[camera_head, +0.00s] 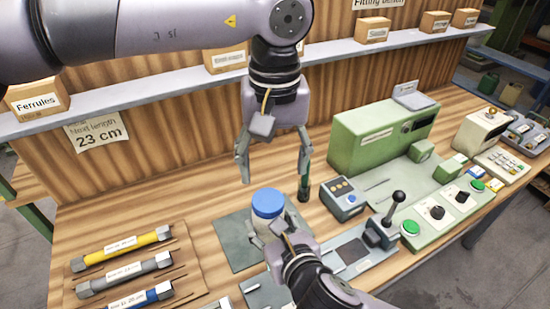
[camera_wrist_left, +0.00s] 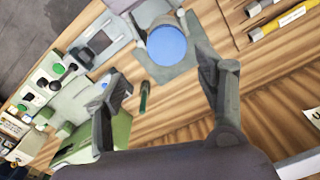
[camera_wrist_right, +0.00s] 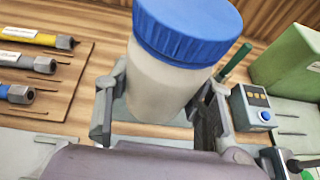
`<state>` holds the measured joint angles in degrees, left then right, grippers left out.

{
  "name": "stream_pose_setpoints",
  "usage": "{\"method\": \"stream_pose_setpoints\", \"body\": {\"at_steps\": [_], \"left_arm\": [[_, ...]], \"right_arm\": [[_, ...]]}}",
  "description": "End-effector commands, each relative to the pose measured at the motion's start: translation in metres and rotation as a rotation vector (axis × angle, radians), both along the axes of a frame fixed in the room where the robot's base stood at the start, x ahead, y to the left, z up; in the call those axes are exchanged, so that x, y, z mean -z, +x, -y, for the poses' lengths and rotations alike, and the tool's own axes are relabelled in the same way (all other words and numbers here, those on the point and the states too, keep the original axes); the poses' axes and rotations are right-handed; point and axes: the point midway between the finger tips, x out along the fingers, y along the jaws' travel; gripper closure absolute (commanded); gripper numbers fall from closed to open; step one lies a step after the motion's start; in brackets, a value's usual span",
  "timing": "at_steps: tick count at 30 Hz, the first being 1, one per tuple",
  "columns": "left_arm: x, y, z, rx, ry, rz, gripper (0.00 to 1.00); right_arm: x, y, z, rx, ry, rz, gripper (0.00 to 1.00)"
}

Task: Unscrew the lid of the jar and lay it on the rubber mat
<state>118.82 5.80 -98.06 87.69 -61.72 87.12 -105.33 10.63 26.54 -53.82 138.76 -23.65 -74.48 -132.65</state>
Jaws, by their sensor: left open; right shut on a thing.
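The jar (camera_head: 268,212) has a pale translucent body and a blue lid (camera_head: 267,202), and stands upright on the grey-green rubber mat (camera_head: 232,240). The lid is on the jar. My right gripper (camera_wrist_right: 160,105) is shut on the jar's body, one finger on each side; it also shows in the head view (camera_head: 268,238). My left gripper (camera_head: 274,167) is open and empty, pointing down above the jar. In the left wrist view the blue lid (camera_wrist_left: 166,46) lies beyond the open fingertips (camera_wrist_left: 165,80), apart from them.
A dark green upright rod (camera_head: 304,188) stands close behind the jar. A small grey box with buttons (camera_head: 341,198) and a green machine (camera_head: 375,140) are to the right. A board with yellow, grey and blue hoses (camera_head: 120,250) lies left. The mat's left part is bare.

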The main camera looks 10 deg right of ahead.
Motion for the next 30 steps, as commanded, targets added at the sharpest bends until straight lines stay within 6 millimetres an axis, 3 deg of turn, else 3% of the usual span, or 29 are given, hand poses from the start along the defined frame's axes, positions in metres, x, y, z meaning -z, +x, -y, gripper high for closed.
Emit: {"method": "stream_pose_setpoints", "body": {"at_steps": [15, 28, 30], "left_arm": [[0.069, 0.001, 0.0, 0.002, 0.001, 0.001, 0.36], [0.077, 0.001, 0.0, 0.001, -0.001, 0.001, 0.34], [0.077, 0.001, 0.0, 0.001, -0.001, 0.001, 0.39]], "right_arm": [[-0.001, 0.0, 0.0, 0.0, 0.002, 0.003, 1.0], [-0.003, 0.0, -0.001, -0.002, 0.005, 0.007, 1.0], [-0.003, 0.0, -0.001, -0.002, 0.005, 0.008, 1.0]]}}
